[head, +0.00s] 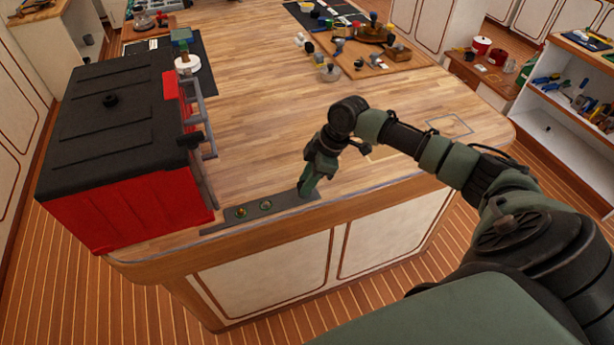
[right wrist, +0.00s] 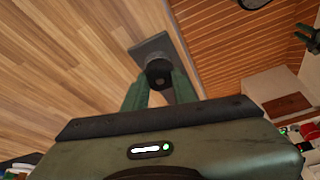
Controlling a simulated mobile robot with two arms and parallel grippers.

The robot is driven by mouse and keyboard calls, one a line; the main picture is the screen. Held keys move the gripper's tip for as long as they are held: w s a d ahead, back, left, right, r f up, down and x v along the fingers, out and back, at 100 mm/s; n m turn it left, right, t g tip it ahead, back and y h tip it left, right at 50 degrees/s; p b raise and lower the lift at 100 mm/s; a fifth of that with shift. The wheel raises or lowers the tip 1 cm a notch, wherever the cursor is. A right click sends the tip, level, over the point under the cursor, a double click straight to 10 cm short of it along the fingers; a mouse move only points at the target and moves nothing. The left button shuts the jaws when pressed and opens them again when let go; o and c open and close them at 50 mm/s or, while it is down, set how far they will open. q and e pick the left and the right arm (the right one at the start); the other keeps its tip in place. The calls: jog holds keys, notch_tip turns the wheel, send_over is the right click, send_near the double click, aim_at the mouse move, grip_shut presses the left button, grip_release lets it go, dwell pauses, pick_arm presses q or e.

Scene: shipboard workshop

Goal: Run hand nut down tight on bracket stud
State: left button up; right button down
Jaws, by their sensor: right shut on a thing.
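My right gripper (head: 306,188) reaches down to the right end of the grey bracket plate (head: 228,215), which lies along the counter's front edge. In the right wrist view its two green fingers (right wrist: 160,85) are shut on a dark round hand nut (right wrist: 158,70) from both sides. The plate's end (right wrist: 150,47) shows flat on the wood just beyond the nut. The stud is hidden by the nut and fingers, so I cannot tell how far down the nut sits. A green gripper-like part (right wrist: 308,38), perhaps my left gripper, is cut off at the right edge.
A red toolbox with a black lid (head: 110,110) stands at the counter's left end. A wooden board (head: 365,55) with several parts lies at the back. The counter's middle (head: 260,115) is clear.

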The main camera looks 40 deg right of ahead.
jog(key=shift+m+p, duration=0.6)
jog(key=shift+r+m+t+p, duration=0.1)
jog(key=shift+m+t+p, duration=0.25)
jog(key=shift+p, duration=0.45)
jog(key=shift+s+a+m+h+p, duration=0.1)
jog(key=shift+m+h+p, duration=0.3)
jog(key=shift+m+p, duration=0.3)
jog(key=shift+m+t, duration=0.35)
jog(key=shift+m, duration=0.2)
jog(key=shift+m+h, duration=0.4)
jog(key=shift+m, duration=0.3)
